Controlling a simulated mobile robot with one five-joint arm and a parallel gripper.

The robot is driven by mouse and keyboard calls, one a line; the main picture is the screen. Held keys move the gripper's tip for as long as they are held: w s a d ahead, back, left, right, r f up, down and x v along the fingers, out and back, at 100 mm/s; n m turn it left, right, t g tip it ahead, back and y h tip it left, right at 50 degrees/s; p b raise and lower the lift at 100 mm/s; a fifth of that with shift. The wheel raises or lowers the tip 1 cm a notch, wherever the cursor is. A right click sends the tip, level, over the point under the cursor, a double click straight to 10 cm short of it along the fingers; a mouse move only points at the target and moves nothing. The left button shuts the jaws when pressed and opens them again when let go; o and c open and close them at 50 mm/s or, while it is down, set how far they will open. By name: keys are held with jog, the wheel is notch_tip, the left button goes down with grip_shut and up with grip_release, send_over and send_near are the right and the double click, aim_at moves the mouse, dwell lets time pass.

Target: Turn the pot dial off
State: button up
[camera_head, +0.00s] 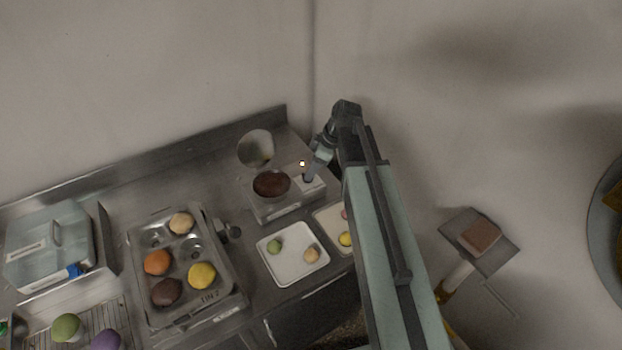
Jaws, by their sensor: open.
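The pot (285,207) is a low metal box with a round well of dark brown contents, standing on the counter near its right end. Its top has a paler panel on the right side, where my gripper (310,175) is. The gripper points down at this panel, with its tips close to it; I cannot tell whether they touch. My gripper is open, with nothing seen in it. The dial cannot be made out clearly; the gripper may be covering it. A small bright white spot (302,163) shows just left of the gripper.
A metal bowl (255,147) is behind the pot. A white plate (291,275) with two small rounds lies in front, with another plate partly behind my arm. A metal tin (237,305) of colored rounds stands left. A wall closes off the back.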

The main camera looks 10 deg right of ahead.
jog(key=b+x, duration=0.1)
jog(key=x, duration=0.2)
jog(key=shift+f+b, duration=0.2)
jog(key=shift+b, duration=0.2)
jog(key=shift+r, duration=0.1)
grip_shut()
